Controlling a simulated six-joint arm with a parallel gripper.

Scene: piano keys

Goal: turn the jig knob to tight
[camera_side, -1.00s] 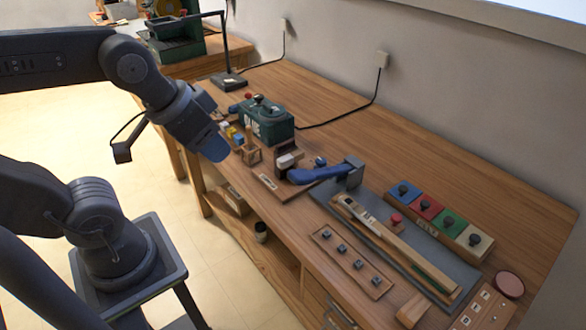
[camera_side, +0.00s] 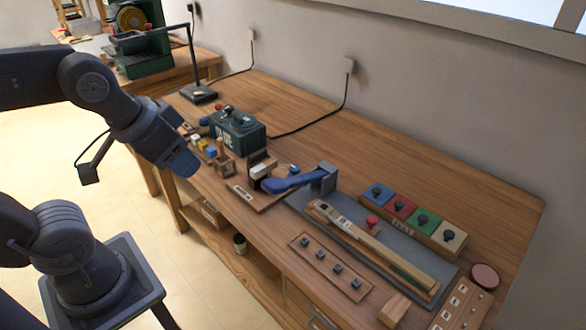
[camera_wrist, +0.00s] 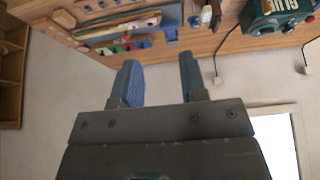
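The jig is a long grey plate (camera_side: 292,204) with pale wooden strips (camera_side: 372,252) along it, right of centre on the bench. A small red knob (camera_side: 372,221) stands on it; I cannot read its setting. At the jig's left end is a grey block (camera_side: 323,178) with a blue lever (camera_side: 290,183). My gripper (camera_side: 182,165) hangs over the bench's front edge, left of and well apart from the jig. In the wrist view my gripper (camera_wrist: 160,62) has its two blue fingers apart with nothing between them.
A green glue box (camera_side: 238,131) stands behind my gripper; it also shows in the wrist view (camera_wrist: 278,15). Small coloured blocks (camera_side: 204,147) lie near it. A row of coloured squares with black knobs (camera_side: 421,222) is behind the jig. A pegged wooden strip (camera_side: 330,267) lies in front.

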